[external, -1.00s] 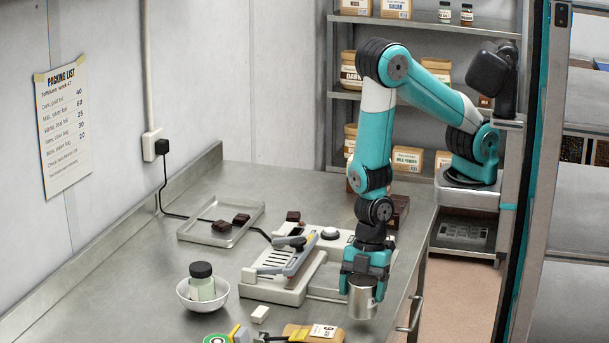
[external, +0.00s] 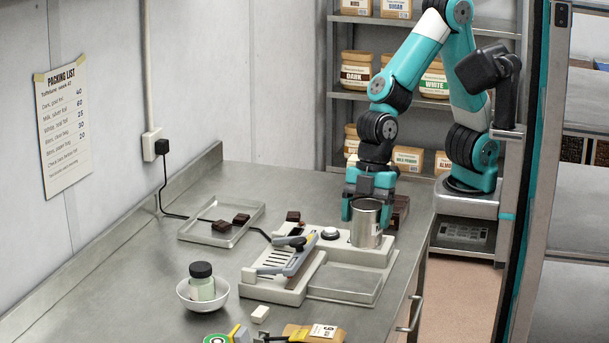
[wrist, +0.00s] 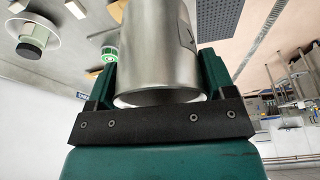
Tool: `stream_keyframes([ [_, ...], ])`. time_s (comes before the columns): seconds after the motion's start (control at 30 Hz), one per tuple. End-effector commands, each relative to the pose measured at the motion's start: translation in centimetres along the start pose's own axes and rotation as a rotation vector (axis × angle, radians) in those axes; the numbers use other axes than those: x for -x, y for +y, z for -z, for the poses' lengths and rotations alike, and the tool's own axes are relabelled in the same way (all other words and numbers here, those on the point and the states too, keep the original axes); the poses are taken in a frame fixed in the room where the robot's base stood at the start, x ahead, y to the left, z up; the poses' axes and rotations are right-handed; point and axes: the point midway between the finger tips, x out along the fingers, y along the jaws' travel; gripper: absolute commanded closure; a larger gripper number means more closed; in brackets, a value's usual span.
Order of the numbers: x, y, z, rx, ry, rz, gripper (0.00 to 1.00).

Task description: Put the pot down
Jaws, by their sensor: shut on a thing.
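The pot (external: 366,224) is a silver metal can. It is upright at the back right of the white machine (external: 385,257) on the steel bench. My gripper (external: 369,208) is shut on the pot from behind. In the wrist view the pot (wrist: 155,50) fills the space between the teal fingers. I cannot tell whether the pot's base touches the machine or hangs just above it.
A steel tray (external: 190,238) with dark chocolate pieces lies at the left. A white bowl (external: 183,295) with a jar stands at the front left. Dark blocks (external: 400,210) sit just right of my gripper. Shelves with tubs stand behind.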

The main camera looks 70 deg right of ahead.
Motion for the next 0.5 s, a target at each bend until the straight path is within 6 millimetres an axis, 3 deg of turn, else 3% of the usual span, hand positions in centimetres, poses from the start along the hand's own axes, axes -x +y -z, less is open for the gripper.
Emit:
stream_keyframes([
  [0.17, -0.2, 3.0, 0.2, -0.07, 0.001, -0.021, 0.52],
  [0.33, -0.2, 10.9, -0.5, -0.251, 0.006, -0.074, 0.52],
  [0.5, 0.9, 20.1, -3.6, -0.464, 0.008, -0.136, 0.52],
])
